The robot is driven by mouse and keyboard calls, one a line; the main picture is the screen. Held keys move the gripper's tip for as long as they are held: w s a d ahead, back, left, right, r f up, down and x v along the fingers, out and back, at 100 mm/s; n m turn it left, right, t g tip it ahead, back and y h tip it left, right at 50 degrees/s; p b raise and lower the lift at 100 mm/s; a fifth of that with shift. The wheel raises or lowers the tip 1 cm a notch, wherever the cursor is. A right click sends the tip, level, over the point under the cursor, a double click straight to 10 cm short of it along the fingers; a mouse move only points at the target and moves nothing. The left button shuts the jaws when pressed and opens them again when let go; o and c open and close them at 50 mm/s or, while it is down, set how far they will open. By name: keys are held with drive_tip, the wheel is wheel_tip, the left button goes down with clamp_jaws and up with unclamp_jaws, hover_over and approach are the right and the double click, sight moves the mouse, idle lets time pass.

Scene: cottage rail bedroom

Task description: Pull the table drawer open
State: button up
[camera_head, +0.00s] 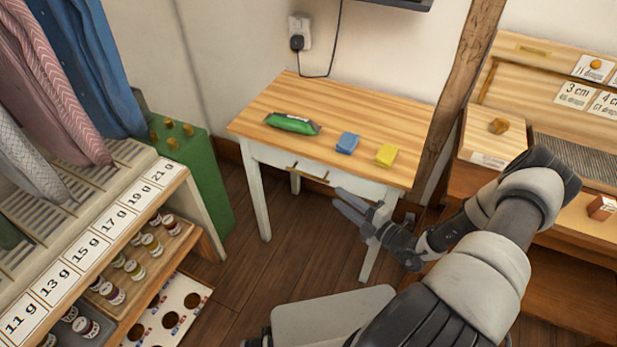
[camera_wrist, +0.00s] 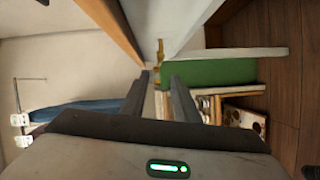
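The table (camera_head: 330,100) has a striped wooden top and a white frame. Its white drawer front (camera_head: 268,157) is below the top's front edge and looks flush with the frame. A brass handle (camera_head: 308,174) is on the drawer front, and it also shows in the wrist view (camera_wrist: 160,50). My gripper (camera_head: 338,198) is to the right of the handle in the head view, with a small gap between them. In the wrist view my gripper (camera_wrist: 161,77) has its two fingers apart with nothing between them, and the handle lies just beyond the fingertips.
A green packet (camera_head: 292,123), a blue block (camera_head: 348,143) and a yellow block (camera_head: 386,155) lie on the tabletop. A green cabinet (camera_head: 200,180) and a shelf of jars (camera_head: 150,250) stand at left. A wooden desk (camera_head: 560,240) is at right.

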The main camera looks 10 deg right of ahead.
sight(309, 175)
drive_tip(key=b+x, duration=0.1)
drive_tip(key=x, duration=1.3)
drive_tip(key=shift+w+a+f, duration=0.1)
drive_tip(key=shift+w+a, duration=0.1)
drive_tip(key=shift+w, duration=0.15)
clamp_jaws()
